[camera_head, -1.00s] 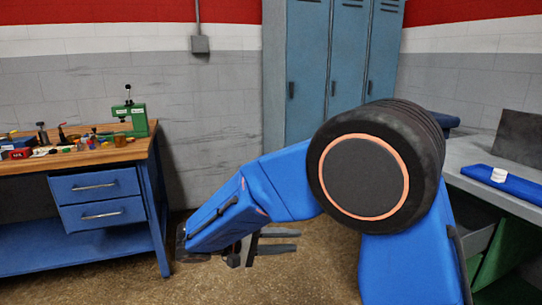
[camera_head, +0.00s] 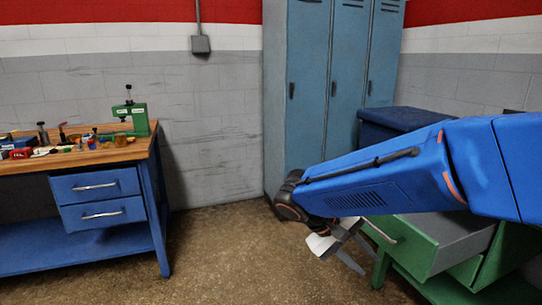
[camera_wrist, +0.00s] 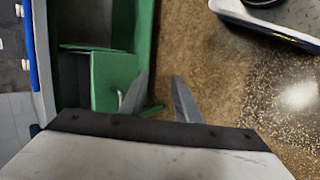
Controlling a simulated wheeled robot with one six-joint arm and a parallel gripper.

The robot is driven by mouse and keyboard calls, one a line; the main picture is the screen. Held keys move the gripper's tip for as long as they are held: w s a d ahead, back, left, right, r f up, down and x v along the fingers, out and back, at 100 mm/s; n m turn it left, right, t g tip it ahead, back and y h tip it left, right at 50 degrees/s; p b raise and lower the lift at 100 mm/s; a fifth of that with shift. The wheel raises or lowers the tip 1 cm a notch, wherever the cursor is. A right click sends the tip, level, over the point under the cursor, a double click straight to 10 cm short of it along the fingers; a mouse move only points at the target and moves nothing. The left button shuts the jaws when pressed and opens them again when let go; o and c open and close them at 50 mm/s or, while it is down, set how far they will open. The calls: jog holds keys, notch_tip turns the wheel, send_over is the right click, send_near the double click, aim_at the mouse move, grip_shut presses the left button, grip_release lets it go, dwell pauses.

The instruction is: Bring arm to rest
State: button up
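My gripper (camera_head: 350,246) hangs at the end of my blue arm, right of centre in the head view, in front of the green drawer unit. In the wrist view my gripper (camera_wrist: 160,84) shows its two grey fingers apart with nothing between them. Brown speckled floor and the edge of the green unit lie beyond the fingertips. My arm reaches in from the right edge of the head view and hides part of the bench there.
A green drawer unit (camera_head: 410,246) with an open drawer stands at the right, close to my gripper. A wooden-topped workbench (camera_head: 140,146) with blue drawers is at the left. Blue lockers (camera_head: 308,100) stand at the back. The floor (camera_head: 220,240) between is clear.

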jog(key=s+d+m+t+y, duration=0.1)
jog(key=s+d+t+y, duration=0.1)
jog(key=s, duration=0.5)
jog(key=s+d+m+t+y, duration=0.1)
jog(key=s+d+t+y, duration=0.1)
jog(key=s+d+y, duration=0.2)
jog(key=shift+s+f+t+y, duration=0.35)
jog(key=shift+s+y, duration=0.95)
jog(key=shift+s, duration=0.75)
jog(key=shift+d, duration=0.1)
